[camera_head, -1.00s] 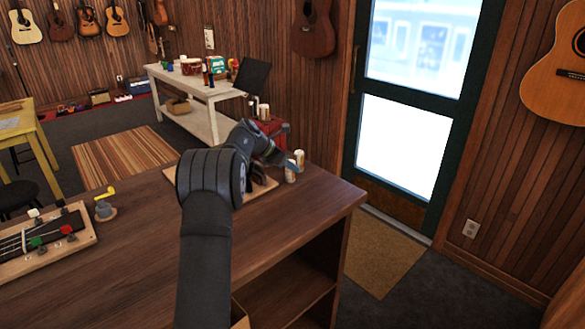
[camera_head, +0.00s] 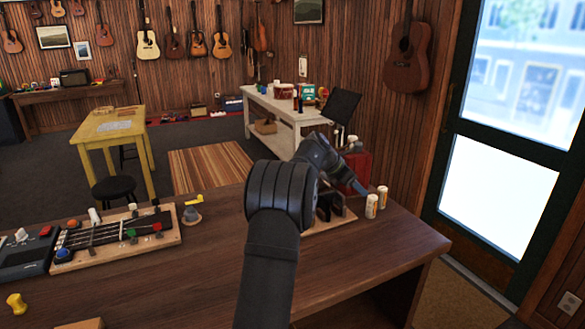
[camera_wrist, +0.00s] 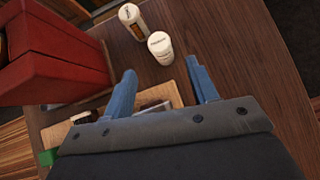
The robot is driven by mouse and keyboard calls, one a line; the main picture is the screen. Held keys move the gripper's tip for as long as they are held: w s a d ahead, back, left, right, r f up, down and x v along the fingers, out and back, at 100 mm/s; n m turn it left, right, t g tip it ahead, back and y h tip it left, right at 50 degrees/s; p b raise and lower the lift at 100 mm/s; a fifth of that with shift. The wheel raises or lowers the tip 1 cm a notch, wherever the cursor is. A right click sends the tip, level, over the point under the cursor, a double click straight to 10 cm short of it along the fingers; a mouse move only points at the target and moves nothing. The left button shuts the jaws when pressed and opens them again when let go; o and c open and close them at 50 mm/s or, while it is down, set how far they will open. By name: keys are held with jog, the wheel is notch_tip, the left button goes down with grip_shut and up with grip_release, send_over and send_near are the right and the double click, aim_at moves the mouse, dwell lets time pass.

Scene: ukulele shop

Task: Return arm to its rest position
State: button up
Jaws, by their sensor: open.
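My arm reaches over the brown wooden counter (camera_head: 190,300) from the bottom middle of the head view. In the wrist view my gripper (camera_wrist: 163,88) is open, its two blue fingers apart with nothing between them. In the head view my gripper (camera_head: 360,188) is partly hidden, with a blue fingertip showing beside the cans. Two white-topped cans, a nearer one (camera_wrist: 160,48) and a farther one (camera_wrist: 132,22), stand just beyond the fingers. They also show near the counter's right end in the head view, as one can (camera_head: 371,206) and another can (camera_head: 383,197).
A red case (camera_wrist: 50,60) stands left of the cans in the wrist view. A wooden board (camera_head: 320,220) with a dark holder lies under my arm. A fretboard jig (camera_head: 115,237), a pedal unit (camera_head: 28,252) and a yellow-handled knob (camera_head: 192,212) sit left. Counter space between is clear.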

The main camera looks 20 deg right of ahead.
aim_at(375, 196)
jog(key=x, duration=1.2)
jog(key=shift+f, duration=0.2)
notch_tip(375, 196, up, 3)
jog(key=shift+a+r, duration=0.1)
jog(key=shift+a, duration=0.05)
jog(key=shift+r, duration=0.5)
jog(key=shift+f, duration=0.1)
